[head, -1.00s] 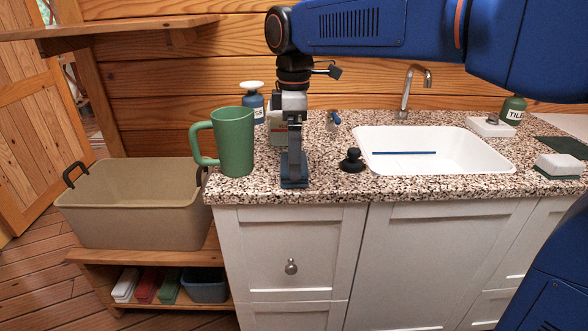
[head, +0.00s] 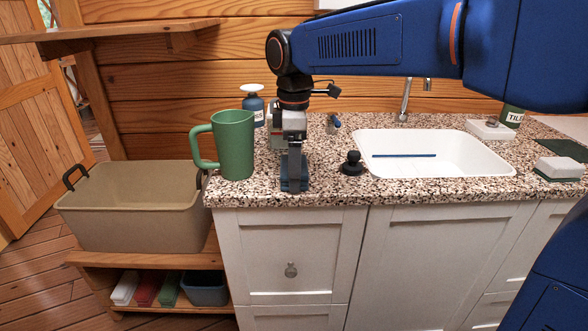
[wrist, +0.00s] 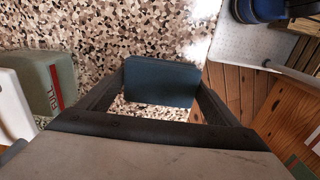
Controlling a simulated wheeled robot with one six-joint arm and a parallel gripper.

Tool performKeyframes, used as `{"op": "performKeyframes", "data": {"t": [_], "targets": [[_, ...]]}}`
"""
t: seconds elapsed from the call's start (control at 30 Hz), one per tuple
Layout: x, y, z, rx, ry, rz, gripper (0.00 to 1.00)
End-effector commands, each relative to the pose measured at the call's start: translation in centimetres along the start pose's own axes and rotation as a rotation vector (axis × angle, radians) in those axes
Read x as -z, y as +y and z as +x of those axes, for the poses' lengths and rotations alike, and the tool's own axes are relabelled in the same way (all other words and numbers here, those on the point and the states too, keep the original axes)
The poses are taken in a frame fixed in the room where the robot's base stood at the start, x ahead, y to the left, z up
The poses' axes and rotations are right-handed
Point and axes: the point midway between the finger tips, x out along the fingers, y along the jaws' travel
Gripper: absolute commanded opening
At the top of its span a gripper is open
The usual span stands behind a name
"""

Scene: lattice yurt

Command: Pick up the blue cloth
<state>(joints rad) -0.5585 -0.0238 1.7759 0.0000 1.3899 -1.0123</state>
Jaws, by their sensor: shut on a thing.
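The blue cloth (head: 303,184) is a small dark blue folded piece on the speckled counter near its front edge. It lies right of the green mug (head: 235,145). My gripper (head: 294,182) points straight down at it, with its fingers low around the cloth. In the wrist view the cloth (wrist: 163,82) spans the space between my two fingers (wrist: 160,92), which close on its sides. The cloth appears at counter level; I cannot tell any gap beneath it. My fingers hide part of it in the head view.
A black knob-like item (head: 352,163) stands close right of my gripper, before the white sink (head: 440,165). A blue bottle (head: 253,105) and a green-grey box (wrist: 45,80) are behind. A beige bin (head: 130,215) stands left of the counter.

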Motion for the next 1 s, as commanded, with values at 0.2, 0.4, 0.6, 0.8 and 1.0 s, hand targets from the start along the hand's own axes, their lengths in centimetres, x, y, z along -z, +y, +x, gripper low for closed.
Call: {"op": "performKeyframes", "data": {"t": [0.2,0.4,0.6,0.8,1.0], "targets": [[0.0,0.1,-2.5,-0.003,0.002,0.0,0.63],[0.1,0.1,-6.2,-0.003,0.002,0.0,0.63],[0.0,0.1,-8.9,-0.002,0.001,0.0,0.63],[0.0,0.0,-9.9,-0.001,0.001,0.0,0.63],[0.0,0.0,-9.9,-0.001,0.0,0.0,0.63]]}}
